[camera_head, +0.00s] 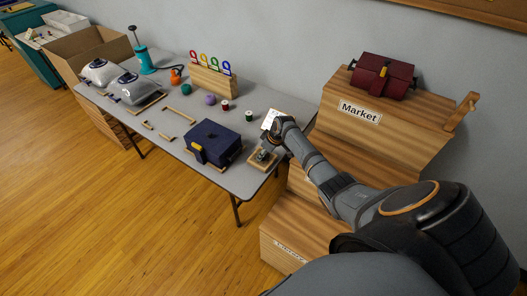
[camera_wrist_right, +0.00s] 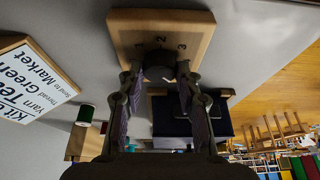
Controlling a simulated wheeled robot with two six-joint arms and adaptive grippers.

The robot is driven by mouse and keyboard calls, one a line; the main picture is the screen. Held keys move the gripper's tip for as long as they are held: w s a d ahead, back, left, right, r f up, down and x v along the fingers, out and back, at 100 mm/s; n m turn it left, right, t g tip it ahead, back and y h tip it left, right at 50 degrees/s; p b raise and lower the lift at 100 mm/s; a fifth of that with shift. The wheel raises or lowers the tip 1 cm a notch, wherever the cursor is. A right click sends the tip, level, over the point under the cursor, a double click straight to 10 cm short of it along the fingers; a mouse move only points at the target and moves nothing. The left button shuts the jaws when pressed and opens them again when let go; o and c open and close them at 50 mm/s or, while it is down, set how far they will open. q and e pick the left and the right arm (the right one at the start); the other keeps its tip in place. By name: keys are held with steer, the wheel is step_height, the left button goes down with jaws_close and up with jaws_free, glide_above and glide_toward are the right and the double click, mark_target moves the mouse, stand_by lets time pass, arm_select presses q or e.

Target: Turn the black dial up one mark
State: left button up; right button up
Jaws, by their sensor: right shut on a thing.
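The black dial (camera_wrist_right: 158,64) sits on a small wooden board (camera_wrist_right: 195,38) with the marks 1, 2 and 3 in the right wrist view. My right gripper (camera_wrist_right: 159,77) is shut on the dial, one finger on each side. Which mark the dial points to cannot be told. In the head view the wooden board (camera_head: 260,163) lies at the table's near right corner, with my right gripper (camera_head: 265,153) over it hiding most of the dial. My left gripper is not in view.
A dark blue box (camera_head: 213,143) stands just left of the board. A white sign card (camera_wrist_right: 35,80) and a green thread spool (camera_wrist_right: 85,114) are close by.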

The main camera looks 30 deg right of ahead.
stand_by(0.4)
steer(key=o, duration=1.1)
steer(key=shift+o, duration=0.2)
steer(key=shift+s+d+r, duration=0.1)
steer(key=shift+r, duration=0.25)
steer(key=v, duration=1.1)
